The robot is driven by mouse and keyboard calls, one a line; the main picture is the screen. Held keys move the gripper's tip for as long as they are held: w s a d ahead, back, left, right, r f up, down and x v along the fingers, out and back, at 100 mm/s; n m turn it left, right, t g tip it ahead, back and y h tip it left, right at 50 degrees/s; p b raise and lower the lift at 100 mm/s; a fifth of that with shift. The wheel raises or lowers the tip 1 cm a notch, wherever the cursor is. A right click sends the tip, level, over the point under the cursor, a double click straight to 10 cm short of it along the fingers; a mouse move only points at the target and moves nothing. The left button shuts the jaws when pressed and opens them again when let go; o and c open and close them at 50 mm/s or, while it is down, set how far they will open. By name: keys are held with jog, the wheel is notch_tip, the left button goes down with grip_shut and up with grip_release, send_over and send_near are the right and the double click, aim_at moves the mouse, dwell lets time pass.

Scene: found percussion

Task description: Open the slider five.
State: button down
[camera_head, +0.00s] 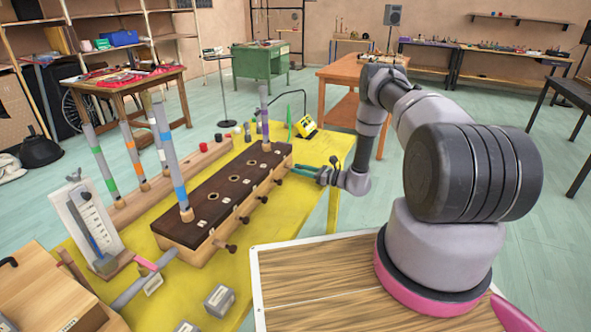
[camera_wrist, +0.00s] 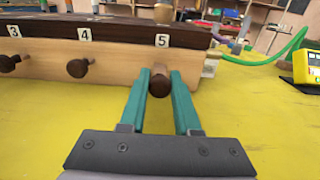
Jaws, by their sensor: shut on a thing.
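The wooden slider box (camera_head: 230,196) with a dark top stands on the yellow table. Knobs stick out along its near side. In the wrist view the slider five knob (camera_wrist: 159,84) is a dark round end on a pale wooden stem, under the label 5 (camera_wrist: 162,40). My gripper (camera_wrist: 160,78) has its teal fingers on both sides of this knob and is shut on it. In the head view my gripper (camera_head: 305,171) is at the far end of the box's knob row. How far the slider is out is hard to tell.
Knobs four (camera_wrist: 79,67) and three (camera_wrist: 9,63) are to the left. A green hose (camera_wrist: 265,58) and a yellow meter (camera_wrist: 307,67) lie to the right. Striped tubes (camera_head: 178,165) stand upright on the box.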

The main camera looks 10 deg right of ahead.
jog(key=c, duration=0.6)
grip_release()
jog(key=shift+c, duration=0.2)
jog(key=shift+d, duration=0.1)
jog(key=v, duration=1)
jog(key=shift+s+d, duration=0.25)
